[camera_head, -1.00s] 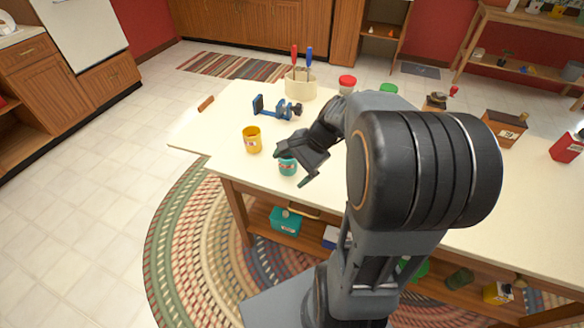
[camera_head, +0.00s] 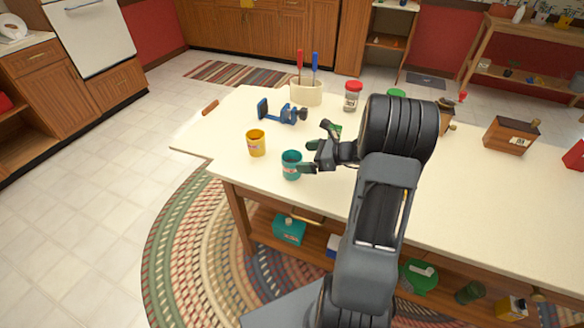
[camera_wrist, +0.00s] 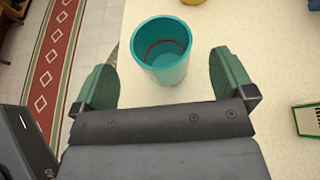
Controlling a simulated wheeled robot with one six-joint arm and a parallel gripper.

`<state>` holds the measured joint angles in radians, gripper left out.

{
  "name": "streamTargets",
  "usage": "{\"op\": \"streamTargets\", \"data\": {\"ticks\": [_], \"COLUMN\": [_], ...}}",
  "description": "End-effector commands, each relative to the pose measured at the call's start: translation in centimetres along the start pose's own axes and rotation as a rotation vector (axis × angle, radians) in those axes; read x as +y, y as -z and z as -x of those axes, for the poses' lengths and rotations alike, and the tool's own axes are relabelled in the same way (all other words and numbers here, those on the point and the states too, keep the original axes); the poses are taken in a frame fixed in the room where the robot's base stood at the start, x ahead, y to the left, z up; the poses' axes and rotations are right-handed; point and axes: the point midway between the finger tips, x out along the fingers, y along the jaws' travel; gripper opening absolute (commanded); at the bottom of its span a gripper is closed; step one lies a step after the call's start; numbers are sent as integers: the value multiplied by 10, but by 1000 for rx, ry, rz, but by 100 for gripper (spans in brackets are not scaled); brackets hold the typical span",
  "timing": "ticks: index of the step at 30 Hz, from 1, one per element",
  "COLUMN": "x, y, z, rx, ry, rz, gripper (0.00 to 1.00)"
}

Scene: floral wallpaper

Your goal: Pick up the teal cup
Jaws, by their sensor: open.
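The teal cup (camera_head: 291,165) stands upright on the cream tabletop near its front left edge. In the wrist view the teal cup (camera_wrist: 162,50) shows its open, empty mouth, just ahead of and between my two green fingertips. My gripper (camera_head: 318,150) is open and sits just right of the cup in the head view. In the wrist view my gripper (camera_wrist: 162,82) has its fingers spread wider than the cup, with a gap to the right finger. Whether the left finger touches the cup, I cannot tell.
A yellow cup (camera_head: 256,143) stands left of the teal cup. A blue clamp-like tool (camera_head: 282,112), a cream holder (camera_head: 307,93) with red and blue handles, and a red-lidded jar (camera_head: 352,96) stand behind. A green box (camera_wrist: 307,119) lies right of my gripper.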

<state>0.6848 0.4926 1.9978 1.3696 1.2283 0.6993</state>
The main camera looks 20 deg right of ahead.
Motion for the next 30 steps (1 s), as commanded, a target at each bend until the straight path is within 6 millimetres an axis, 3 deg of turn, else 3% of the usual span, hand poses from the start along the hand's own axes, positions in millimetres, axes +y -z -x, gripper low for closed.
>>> {"op": "streamTargets", "data": {"ticks": [6,18,27,30], "x": [0,-1,-1,-1], "y": [1,5,4,4], "z": [-12,-57,-59,-59], "rx": [1,2,1,2], "ry": [-2,-2,-1,-1], "rz": [1,2,2,2], "gripper": [100,100,100,90]}}
